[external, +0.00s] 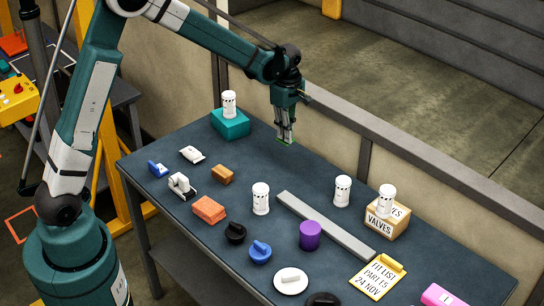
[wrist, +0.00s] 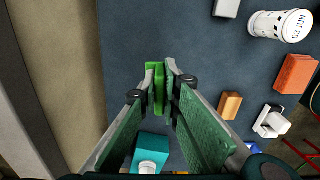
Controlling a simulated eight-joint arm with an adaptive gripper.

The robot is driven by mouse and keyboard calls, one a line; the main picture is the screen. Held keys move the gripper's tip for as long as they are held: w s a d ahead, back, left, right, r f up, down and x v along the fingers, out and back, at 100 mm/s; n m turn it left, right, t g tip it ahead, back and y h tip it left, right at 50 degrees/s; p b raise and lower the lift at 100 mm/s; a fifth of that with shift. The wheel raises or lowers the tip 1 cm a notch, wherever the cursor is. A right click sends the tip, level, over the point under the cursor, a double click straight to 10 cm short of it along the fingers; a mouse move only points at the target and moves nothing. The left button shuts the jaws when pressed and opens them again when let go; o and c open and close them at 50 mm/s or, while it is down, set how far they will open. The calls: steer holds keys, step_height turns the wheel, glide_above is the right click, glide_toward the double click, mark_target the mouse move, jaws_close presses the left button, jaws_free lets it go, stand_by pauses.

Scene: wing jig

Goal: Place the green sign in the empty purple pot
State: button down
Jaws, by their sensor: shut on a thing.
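My gripper (external: 286,134) is shut on a small green sign (external: 285,142) near the far edge of the table, to the right of the teal block. In the wrist view the green sign (wrist: 155,85) sits between the fingertips of my gripper (wrist: 161,75). I cannot tell whether the sign touches the table. The purple pot (external: 310,235) stands upright near the middle of the table, nearer the camera and apart from my gripper. Its inside cannot be made out, and it is not in the wrist view.
A long grey bar (external: 325,226) lies between my gripper and the purple pot. White printed cups (external: 261,198) stand around, one on a teal block (external: 230,124) and one on a valves box (external: 388,219). An orange brick (external: 209,209) and black and blue knobs (external: 260,251) lie left of the pot.

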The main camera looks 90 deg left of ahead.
steer(key=w+d+r+p, duration=0.1)
steer(key=w+d+r, duration=0.15)
steer(key=d, duration=0.65)
steer(key=w+d+r+p, duration=0.1)
steer(key=w+d, duration=0.3)
steer(key=d, duration=0.6)
step_height(320, 180, up, 3)
steer(key=p, duration=0.3)
glide_above(311, 227)
steer(key=shift+m, duration=0.4)
steer(key=shift+f, duration=2.9)
steer(key=shift+f, duration=0.15)
steer(key=shift+f, duration=1.95)
steer(key=shift+f, duration=0.2)
